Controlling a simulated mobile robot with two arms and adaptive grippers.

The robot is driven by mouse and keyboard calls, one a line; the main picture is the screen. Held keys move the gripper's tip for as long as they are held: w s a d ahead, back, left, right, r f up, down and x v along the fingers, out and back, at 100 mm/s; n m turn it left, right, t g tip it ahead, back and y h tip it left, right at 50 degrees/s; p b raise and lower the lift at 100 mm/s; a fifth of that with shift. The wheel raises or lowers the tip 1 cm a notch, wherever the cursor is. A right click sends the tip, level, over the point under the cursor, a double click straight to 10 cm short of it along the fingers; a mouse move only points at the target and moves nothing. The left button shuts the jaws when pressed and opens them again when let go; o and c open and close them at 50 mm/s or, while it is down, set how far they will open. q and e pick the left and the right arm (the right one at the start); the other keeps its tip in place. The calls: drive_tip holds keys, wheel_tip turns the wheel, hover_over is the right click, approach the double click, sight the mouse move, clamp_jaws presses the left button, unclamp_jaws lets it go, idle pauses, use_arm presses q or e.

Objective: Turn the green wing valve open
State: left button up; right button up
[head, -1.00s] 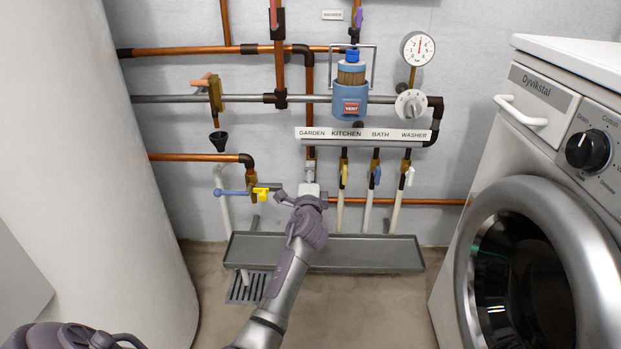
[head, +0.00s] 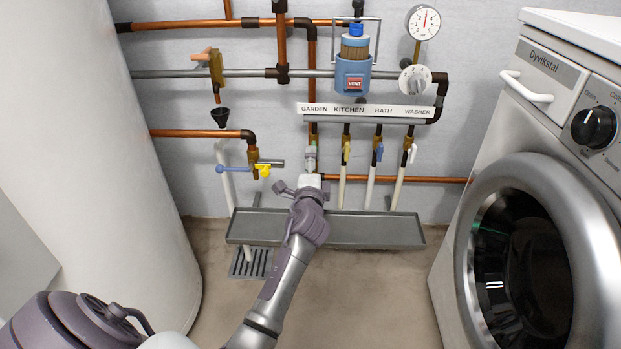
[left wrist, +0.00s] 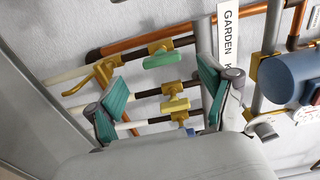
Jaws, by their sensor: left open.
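The green wing valve (left wrist: 168,60) shows in the left wrist view, its green handle on a brass body on the GARDEN pipe. My left gripper (left wrist: 163,88) is open, its two green-padded fingers spread apart. The green handle shows between and slightly above the fingers in that view, with nothing gripped; I cannot tell the distance to it. In the head view my left gripper (head: 311,184) is below the GARDEN label, in front of the leftmost outlet, and mostly hides the valve. My right gripper is in neither view.
Beside the green handle are a yellow wing handle (left wrist: 175,104) and a blue one (left wrist: 187,120). A label strip (head: 366,110) runs above the valves. A blue-and-yellow valve (head: 248,169) is left of my gripper. A grey trough (head: 372,230) lies below; a washing machine (head: 575,150) stands right.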

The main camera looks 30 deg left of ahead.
use_arm(q)
drive_tip(key=v, duration=0.6)
drive_tip(key=shift+s, duration=0.25)
drive_tip(key=shift+d+f, duration=0.1)
